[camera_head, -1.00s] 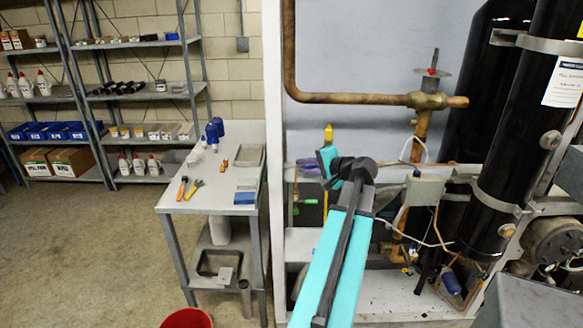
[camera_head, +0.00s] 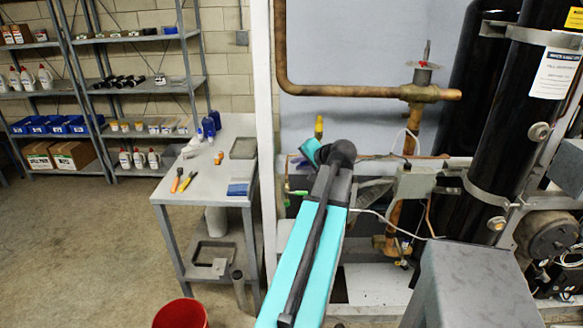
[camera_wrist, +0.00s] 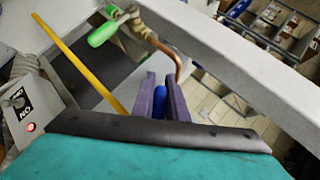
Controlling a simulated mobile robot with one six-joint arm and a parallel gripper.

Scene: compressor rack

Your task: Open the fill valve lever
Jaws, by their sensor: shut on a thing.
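In the wrist view my gripper (camera_wrist: 160,90) has two purple fingers, one on each side of a blue handle (camera_wrist: 159,105), and is shut on it. Most of the handle is hidden by the fingers and my dark wrist edge, and no label on it shows. A bent copper tube (camera_wrist: 180,62) ends just above the fingers. A small valve with a green handle (camera_wrist: 103,31) is up and left, apart from the fingers.
A long yellow bar (camera_wrist: 75,60) runs diagonally left of the fingers. A grey box (camera_wrist: 30,115) with a lit red button is at lower left. A grey frame rail (camera_wrist: 240,60) crosses at right. Black cylinders (camera_head: 520,140) and copper pipe (camera_head: 300,80) stand in the rack.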

